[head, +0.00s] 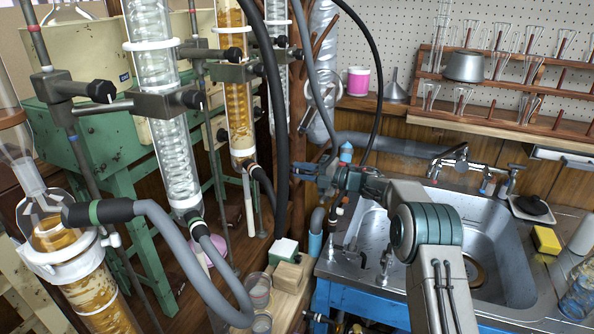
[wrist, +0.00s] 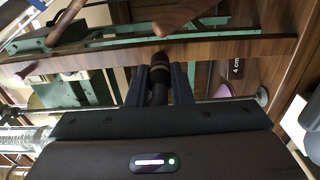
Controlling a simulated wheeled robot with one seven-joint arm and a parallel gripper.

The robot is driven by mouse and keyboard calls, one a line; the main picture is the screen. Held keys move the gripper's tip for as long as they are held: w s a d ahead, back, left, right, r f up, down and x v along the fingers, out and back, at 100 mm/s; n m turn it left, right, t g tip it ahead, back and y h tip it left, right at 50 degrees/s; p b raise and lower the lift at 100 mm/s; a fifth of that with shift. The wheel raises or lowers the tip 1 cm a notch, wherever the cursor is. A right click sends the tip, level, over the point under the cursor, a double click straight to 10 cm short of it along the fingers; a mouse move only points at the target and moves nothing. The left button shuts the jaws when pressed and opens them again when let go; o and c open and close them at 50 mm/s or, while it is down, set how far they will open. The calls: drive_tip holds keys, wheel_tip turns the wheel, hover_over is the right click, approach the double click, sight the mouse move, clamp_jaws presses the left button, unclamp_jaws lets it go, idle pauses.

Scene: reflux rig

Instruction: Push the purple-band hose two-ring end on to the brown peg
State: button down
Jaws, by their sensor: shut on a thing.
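My gripper (head: 325,178) is in the middle of the head view, in front of the wooden stand and left of the sink. In the wrist view my gripper (wrist: 160,82) is shut on a dark hose end (wrist: 158,64), which sticks out between the fingers toward a wooden board. No purple band or rings can be made out on it. Brown pegs project from the wooden stand (head: 312,62); in the wrist view one brown peg (wrist: 182,20) shows just beyond the hose end. I cannot tell which peg is the task's, nor whether the hose end touches the wood.
Glass condensers (head: 165,120) on clamps stand at left, with a grey hose (head: 185,262) looping below. Black hoses hang close to my gripper on its left. A steel sink (head: 480,225) lies at right. A small wooden block (head: 290,272) and beakers (head: 258,290) stand below.

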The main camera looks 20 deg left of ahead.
drive_tip(key=shift+a, duration=0.3)
idle(0.5)
drive_tip(key=c, duration=1.2)
unclamp_jaws()
